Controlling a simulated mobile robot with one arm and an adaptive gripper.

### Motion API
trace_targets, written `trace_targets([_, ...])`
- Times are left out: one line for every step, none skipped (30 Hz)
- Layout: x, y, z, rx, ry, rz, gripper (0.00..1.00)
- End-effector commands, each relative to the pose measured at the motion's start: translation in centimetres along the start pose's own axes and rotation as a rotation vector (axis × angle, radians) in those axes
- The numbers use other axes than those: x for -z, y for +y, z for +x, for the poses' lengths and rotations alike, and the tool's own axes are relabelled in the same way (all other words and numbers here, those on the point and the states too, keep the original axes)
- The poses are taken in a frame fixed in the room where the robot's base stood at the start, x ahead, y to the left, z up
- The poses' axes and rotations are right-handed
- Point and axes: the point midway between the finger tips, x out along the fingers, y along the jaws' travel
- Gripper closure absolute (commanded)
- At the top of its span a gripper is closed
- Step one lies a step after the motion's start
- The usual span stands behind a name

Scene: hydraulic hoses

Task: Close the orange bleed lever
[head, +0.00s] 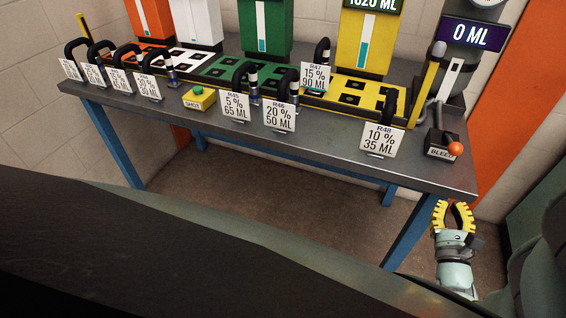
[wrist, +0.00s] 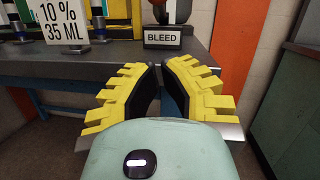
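The orange bleed lever knob (head: 455,148) sits at the right front of the bench, beside a black block with a white BLEED label (head: 440,152). My gripper (head: 454,204), with yellow ribbed fingers, is below the knob in the head view, off the bench's right front corner. In the wrist view my gripper (wrist: 161,66) points toward the bench, its fingers apart with nothing between them. It is not touching the lever.
The grey bench (head: 300,150) has blue legs. A white card reading 10 % 35 ML (head: 381,138) stands left of the lever. A cylinder with a 0 ML display (head: 470,33) rises behind it. Several black hoses with cards line the bench. An orange panel (head: 520,70) is at right.

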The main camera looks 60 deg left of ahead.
Motion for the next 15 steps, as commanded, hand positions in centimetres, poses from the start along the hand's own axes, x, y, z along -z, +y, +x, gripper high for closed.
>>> trace_targets([0.1,0.3,1.2,-0.008,-0.007,0.001,1.0])
trace_targets([0.1,0.3,1.8,-0.008,-0.006,0.002,1.0])
trace_targets([0.2,0.3,2.7,-0.009,-0.004,0.001,1.0])
trace_targets([0.2,0.4,3.3,-0.01,-0.004,0.002,1.0])
trace_targets([0.2,0.5,3.9,-0.01,-0.005,0.003,1.0])
trace_targets([0.3,0.5,4.7,-0.01,-0.006,0.002,1.0])
trace_targets([0.3,0.5,5.3,-0.01,-0.005,0.002,1.0])
trace_targets([0.4,0.5,5.9,-0.009,-0.002,0.001,1.0])
trace_targets([0.3,0.5,6.6,-0.011,-0.003,0.001,1.0])
trace_targets([-0.9,0.3,7.1,-0.01,-0.004,0.0,1.0])
trace_targets([-1.4,0.3,7.5,-0.009,-0.004,0.0,1.0])
trace_targets([-1.8,0.2,7.8,-0.008,-0.003,0.001,1.0])
trace_targets([-2.0,0.2,8.1,-0.008,-0.002,0.001,1.0])
trace_targets([-2.1,0.3,8.3,-0.008,-0.001,0.0,1.0])
trace_targets([-2.4,0.3,8.5,-0.008,0.0,0.0,1.0])
